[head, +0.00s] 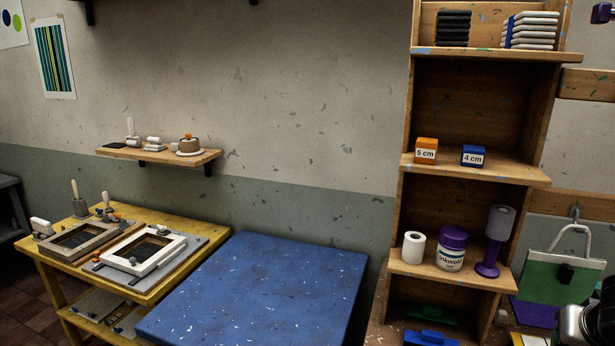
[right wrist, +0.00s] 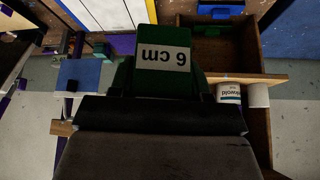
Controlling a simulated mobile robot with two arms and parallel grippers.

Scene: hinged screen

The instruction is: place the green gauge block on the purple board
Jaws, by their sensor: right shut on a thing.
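The green gauge block (right wrist: 163,88), labelled 6 cm, is in the right wrist view with its label upside down. My right gripper (right wrist: 163,96) is shut on it, with a dark finger on each side. A flat purple surface (head: 535,313), which looks like the purple board, shows at the lower right of the head view, partly hidden. A purple patch also shows left of the block in the right wrist view (right wrist: 122,44); I cannot tell if it is the same thing. My left gripper is in neither view.
A wooden shelf unit (head: 480,168) holds an orange 5 cm block (head: 426,150), a blue 4 cm block (head: 473,156), an ink jar (head: 451,250) and a purple stand (head: 489,262). A blue table (head: 255,290) is clear.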

